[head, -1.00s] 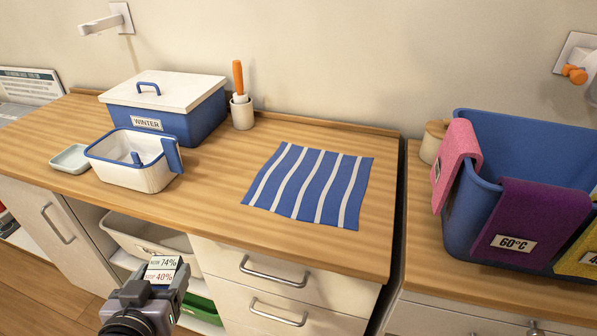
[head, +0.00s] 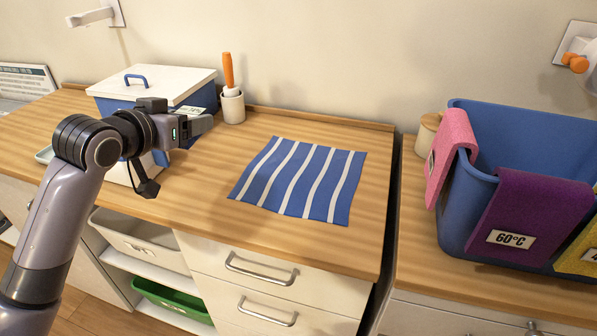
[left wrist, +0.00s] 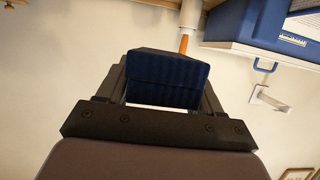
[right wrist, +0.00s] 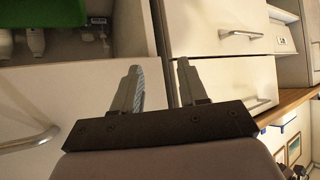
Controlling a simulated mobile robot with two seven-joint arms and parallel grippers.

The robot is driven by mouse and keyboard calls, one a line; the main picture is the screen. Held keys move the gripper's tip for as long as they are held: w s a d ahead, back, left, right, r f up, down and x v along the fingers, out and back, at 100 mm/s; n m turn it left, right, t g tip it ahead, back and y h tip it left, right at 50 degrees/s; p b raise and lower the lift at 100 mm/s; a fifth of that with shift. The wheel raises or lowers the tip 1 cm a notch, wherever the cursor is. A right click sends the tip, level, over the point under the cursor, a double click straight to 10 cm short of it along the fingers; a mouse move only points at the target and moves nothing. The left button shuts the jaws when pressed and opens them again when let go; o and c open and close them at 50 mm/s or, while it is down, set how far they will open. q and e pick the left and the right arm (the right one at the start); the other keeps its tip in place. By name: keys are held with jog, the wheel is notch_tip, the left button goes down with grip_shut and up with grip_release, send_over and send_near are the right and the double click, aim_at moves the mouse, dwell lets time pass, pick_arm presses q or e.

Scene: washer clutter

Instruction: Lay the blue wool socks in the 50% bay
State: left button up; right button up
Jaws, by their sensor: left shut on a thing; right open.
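My left gripper (head: 203,124) is shut on a dark blue ribbed bundle, which looks like the blue wool socks (left wrist: 166,80), and holds it above the counter. In the left wrist view the bundle fills the space between the fingers, with a white strip at its lower edge. In the head view the gripper hides most of it; a small white card with green print (head: 190,111) shows just behind the fingers. My right gripper (right wrist: 160,85) is open and empty, low in front of the drawers. No bay marked 50% is readable.
A blue box with a white lid (head: 160,82) stands behind my left arm. A brush holder (head: 232,107) and a striped blue cloth (head: 302,180) are on the counter. A blue tub (head: 530,140) with a purple 60°C cloth (head: 525,215) stands right. A green bin (head: 172,300) sits below.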

pick_arm(q)
notch_tip(320, 180, up, 4)
send_over(200, 195)
jog(key=shift+r, duration=0.15)
notch_tip(200, 195, down, 20)
jog(key=shift+b, duration=0.4)
jog(key=o, duration=1.1)
jog(key=shift+c, duration=0.2)
